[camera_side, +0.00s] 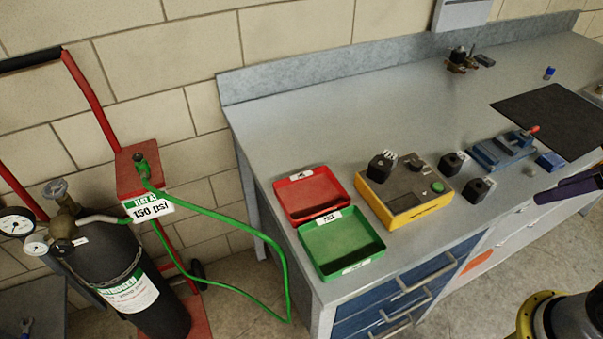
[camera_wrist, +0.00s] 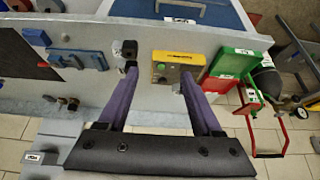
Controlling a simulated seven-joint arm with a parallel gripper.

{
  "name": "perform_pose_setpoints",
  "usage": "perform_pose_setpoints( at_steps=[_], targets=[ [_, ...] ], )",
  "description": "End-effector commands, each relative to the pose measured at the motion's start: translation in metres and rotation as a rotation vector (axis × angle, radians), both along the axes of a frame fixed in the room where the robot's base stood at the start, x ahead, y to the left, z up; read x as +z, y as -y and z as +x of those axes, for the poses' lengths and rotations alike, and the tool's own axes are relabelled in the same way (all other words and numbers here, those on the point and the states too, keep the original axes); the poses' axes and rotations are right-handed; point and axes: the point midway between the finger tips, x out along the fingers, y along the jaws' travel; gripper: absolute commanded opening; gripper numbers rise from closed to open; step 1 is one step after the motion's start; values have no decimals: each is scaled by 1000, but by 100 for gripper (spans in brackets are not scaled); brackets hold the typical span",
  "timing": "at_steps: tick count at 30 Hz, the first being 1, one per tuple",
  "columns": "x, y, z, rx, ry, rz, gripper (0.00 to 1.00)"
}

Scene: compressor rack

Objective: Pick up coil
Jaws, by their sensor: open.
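Several black coil-like blocks show in the side view. One coil (camera_side: 382,166) stands on the yellow test box (camera_side: 405,206). Two more stand on the bench right of the box, a rear coil (camera_side: 451,163) and a front coil (camera_side: 478,189). I cannot tell which one the task means. In the wrist view, black coils (camera_wrist: 129,48) show near the left fingertip, beside the yellow box (camera_wrist: 160,73). My gripper (camera_wrist: 158,79) has two purple fingers spread wide, with nothing held between them. In the side view, only part of a purple finger shows at the right edge, apart from the coils.
A red bin (camera_side: 312,214) and a green bin (camera_side: 362,262) stand left of the yellow box. A blue vise-like fixture (camera_side: 502,150) and a black mat (camera_side: 550,120) lie to the right. The bench (camera_side: 330,110) is clear toward the back left.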

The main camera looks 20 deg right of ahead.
Motion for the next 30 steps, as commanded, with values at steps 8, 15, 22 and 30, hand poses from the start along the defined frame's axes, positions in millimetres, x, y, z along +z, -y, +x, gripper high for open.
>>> perform_pose_setpoints(
  at_steps=[8, 15, 22, 30],
  targets=[
    [0, 0, 0, 0, 0, 0, 88],
    [0, 0, -1, 58, -5, -31, 88],
    [32, 0, 10, 437, -8, -231, 88],
    [87, -12, 85, 1061, -87, -477, 88]
  ],
)
